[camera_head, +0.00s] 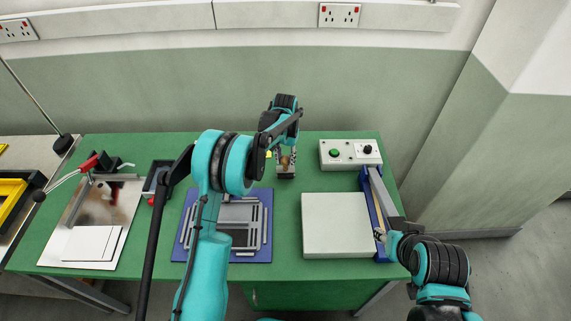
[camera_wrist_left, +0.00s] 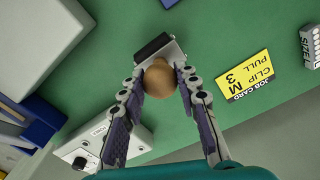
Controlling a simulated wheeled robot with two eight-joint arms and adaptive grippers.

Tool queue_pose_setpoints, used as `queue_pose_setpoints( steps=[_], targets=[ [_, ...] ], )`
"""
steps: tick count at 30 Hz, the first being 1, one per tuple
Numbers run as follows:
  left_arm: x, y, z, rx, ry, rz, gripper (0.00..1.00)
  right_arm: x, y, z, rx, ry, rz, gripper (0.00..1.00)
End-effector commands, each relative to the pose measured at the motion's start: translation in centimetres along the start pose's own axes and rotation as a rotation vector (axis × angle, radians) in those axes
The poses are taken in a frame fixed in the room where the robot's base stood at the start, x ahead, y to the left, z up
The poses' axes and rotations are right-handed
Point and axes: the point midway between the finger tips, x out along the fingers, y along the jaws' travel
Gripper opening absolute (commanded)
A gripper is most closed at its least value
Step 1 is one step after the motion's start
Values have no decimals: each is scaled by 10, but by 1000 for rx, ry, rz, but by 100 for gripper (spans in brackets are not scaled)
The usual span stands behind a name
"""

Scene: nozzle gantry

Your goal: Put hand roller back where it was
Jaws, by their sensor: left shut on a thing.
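The hand roller (camera_wrist_left: 158,82) has a round wooden knob, a metal frame and a dark roller at its far end. In the left wrist view both fingers of my left gripper (camera_wrist_left: 160,70) close around the wooden knob. In the head view the left gripper (camera_head: 286,161) is over the back middle of the green table, left of the control box. The roller (camera_head: 286,173) shows partly below the fingers; I cannot tell whether it touches the table. My right gripper (camera_head: 382,236) is at the blue tray (camera_head: 369,184) on the right; its fingers are too small to judge.
The control box (camera_head: 350,153) has a green button and a black knob. A pale block (camera_head: 335,225) lies in front of it. A blue base (camera_head: 268,245) carries grey frames. A yellow job card (camera_wrist_left: 246,76) lies near the left gripper. Bare green table surrounds the roller.

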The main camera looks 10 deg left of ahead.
Motion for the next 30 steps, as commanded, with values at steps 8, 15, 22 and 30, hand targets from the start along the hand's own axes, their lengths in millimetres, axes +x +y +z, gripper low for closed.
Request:
queue_pose_setpoints(
  steps=[8,15,22,30],
  targets=[
    [25,0,0,0,0,0,8,3,0,2,0,0,0,40],
    [28,0,0,0,0,0,8,6,0,4,0,0,0,40],
    [36,0,0,0,0,0,0,11,0,8,0,0,0,40],
    [39,0,0,0,0,0,50,13,0,9,0,0,0,40]
  ],
)
